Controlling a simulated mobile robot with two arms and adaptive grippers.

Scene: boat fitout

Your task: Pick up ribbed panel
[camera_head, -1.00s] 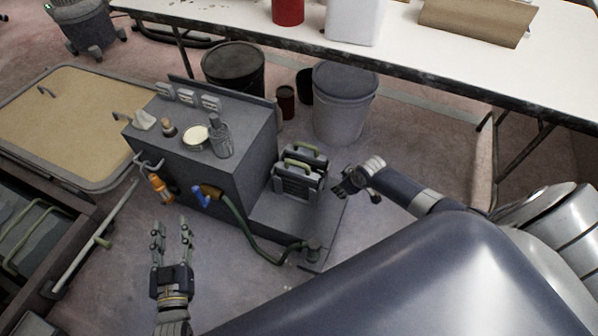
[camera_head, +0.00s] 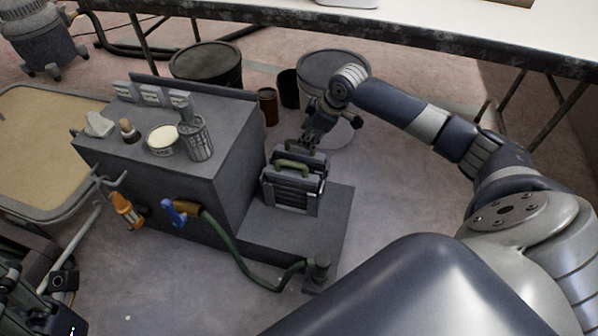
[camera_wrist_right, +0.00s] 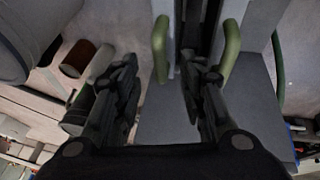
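My right gripper (camera_head: 312,136) is just above and behind these panels. In the right wrist view my right gripper (camera_wrist_right: 163,78) has its fingers spread, with nothing held between them. Two green handles on grey panels show near the fingers there. My left gripper (camera_head: 35,300) is partly cut off at the lower left corner, and its fingers are unclear.
The grey unit (camera_head: 165,178) carries a tin (camera_head: 163,140), a mesh cup (camera_head: 196,140) and small items. A green hose (camera_head: 238,255) runs along its front. Two bins (camera_head: 205,66) and a white table (camera_head: 430,30) stand behind. Floor right of the step is clear.

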